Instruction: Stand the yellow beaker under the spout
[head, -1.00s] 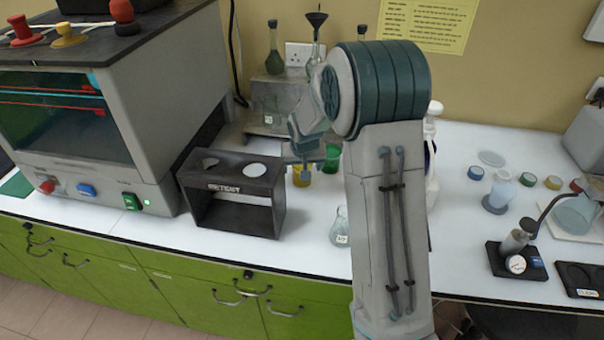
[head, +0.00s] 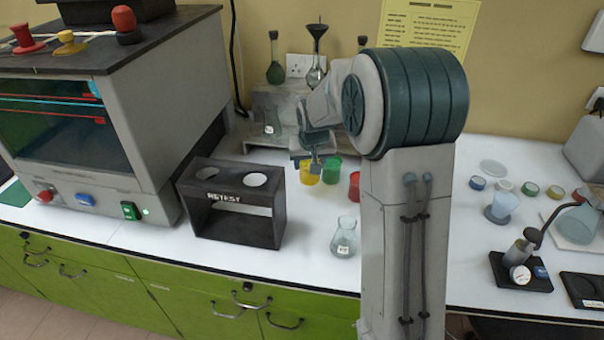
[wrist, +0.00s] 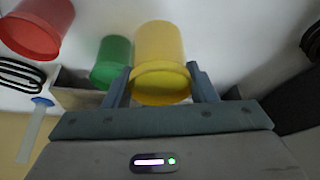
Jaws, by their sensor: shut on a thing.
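The yellow beaker (head: 310,175) is held by my gripper (head: 313,163), beside the green beaker in the head view. In the wrist view the yellow beaker (wrist: 160,55) sits between the two fingers of my gripper (wrist: 163,88), which are shut on it. Its underside is hidden, so I cannot tell how far it is off the bench. A thin curved spout (head: 544,212) rises from a black-based stand at the right of the bench, far from the beaker; I cannot tell for certain that this is the task's spout.
The green beaker (head: 332,169) is close to the right, and the red beaker (head: 354,187) is partly behind my arm. A black RETEST rack (head: 231,220) stands left. A glass flask (head: 344,238) stands in front.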

